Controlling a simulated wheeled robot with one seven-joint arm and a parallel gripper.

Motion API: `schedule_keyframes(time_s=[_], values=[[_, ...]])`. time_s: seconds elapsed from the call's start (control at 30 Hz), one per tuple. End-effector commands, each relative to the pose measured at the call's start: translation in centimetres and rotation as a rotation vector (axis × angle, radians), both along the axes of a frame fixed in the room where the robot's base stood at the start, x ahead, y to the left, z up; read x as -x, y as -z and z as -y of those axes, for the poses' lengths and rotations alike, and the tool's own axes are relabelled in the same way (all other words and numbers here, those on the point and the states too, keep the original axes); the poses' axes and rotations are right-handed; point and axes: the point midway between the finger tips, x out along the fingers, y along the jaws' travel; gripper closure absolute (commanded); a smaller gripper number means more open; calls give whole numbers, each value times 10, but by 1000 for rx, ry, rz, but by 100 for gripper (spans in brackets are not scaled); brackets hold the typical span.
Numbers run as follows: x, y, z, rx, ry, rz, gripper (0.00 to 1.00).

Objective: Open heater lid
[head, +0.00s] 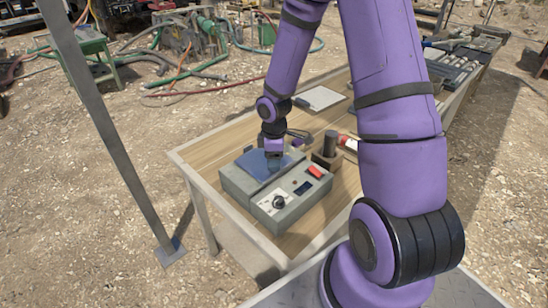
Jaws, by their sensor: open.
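The heater (283,207) is a grey box on the wooden table, with a dial, a small dark display and a red switch on its front face. Its lid (238,183) is at the back left part of the box and looks closed, with a blue-grey panel on top. My gripper (273,158) is directly over the lid, near its right half, pointing down. It is open. Whether its fingers touch the lid cannot be told, as the fingertips are small and partly hidden by my wrist.
A clipboard (320,98) lies farther back on the table (207,150). A dark cylinder on a block (328,152) and a red and white item (348,142) stand right of the heater. A grey metal post (110,130) rises at the left. Hoses and machinery lie behind.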

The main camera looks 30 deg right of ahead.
Motion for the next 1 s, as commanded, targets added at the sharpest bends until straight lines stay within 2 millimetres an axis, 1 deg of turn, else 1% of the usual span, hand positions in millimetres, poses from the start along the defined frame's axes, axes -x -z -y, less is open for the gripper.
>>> schedule_keyframes(time_s=[0.17,0.27,0.3,0.37,0.4,0.43,0.77,1.0], values=[[0,0,0,0,0,0,41],[0,0,0,0,0,0,62],[0,0,0,0,0,0,71],[0,0,0,0,0,0,85],[0,0,0,0,0,0,94],[0,0,0,0,0,0,100],[-2,-4,0,7,-1,-29,100],[-10,-18,-2,29,-1,-146,100]])
